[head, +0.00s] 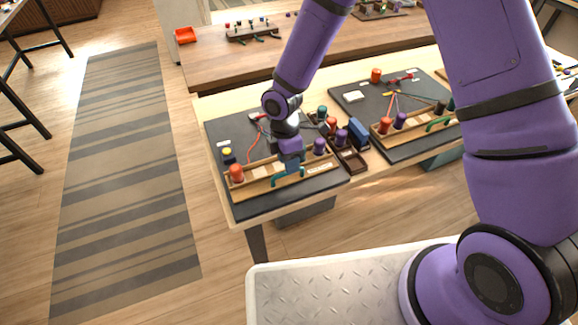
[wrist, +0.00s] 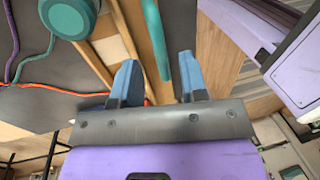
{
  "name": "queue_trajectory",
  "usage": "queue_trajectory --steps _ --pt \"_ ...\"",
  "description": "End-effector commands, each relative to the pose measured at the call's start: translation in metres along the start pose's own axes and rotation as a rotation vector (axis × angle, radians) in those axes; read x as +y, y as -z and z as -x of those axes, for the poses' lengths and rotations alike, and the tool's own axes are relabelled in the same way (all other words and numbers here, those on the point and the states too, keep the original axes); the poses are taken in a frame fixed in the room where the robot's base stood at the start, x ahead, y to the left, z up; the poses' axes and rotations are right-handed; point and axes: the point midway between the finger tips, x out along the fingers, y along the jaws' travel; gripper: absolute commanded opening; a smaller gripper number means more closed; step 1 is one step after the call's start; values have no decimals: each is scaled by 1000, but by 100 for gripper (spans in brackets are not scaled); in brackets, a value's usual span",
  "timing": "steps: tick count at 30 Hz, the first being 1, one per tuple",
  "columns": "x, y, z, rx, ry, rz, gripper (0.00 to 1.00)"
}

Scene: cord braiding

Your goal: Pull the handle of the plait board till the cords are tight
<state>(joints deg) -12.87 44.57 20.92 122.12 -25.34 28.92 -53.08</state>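The near plait board is a dark board (head: 240,205) with a wooden rail (head: 258,188) carrying bobbins. A teal handle (head: 275,182) stands on the rail's front side. My gripper (head: 290,165) is right at this handle, pointing down, and partly hides the rail. In the wrist view its two blue fingers (wrist: 158,82) are apart, and the teal handle (wrist: 153,35) reaches into the gap between them. I cannot tell whether either finger touches it. A red cord (head: 252,150) lies bent on the board. Purple, teal and orange cords show in the wrist view, the purple one curved.
An orange bobbin (head: 236,173) and a purple bobbin (head: 319,146) stand on the rail. A brown tray (head: 352,161) and a blue box (head: 359,132) lie right of the board. A second board (head: 400,150) with a green handle (head: 440,124) is further right. The floor in front is clear.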

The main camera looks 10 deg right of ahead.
Motion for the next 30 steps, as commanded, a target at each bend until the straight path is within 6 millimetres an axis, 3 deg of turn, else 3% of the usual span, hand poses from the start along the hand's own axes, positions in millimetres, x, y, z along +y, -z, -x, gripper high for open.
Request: queue_trajectory --steps 6,16,17,22,30 --pt "0 0 -20 1 0 -1 40" --pt "0 0 -24 0 0 -1 40" --pt "0 0 -24 0 0 -1 38" --pt "0 0 -23 0 0 -1 0" --pt "-10 0 -25 -1 0 1 0"
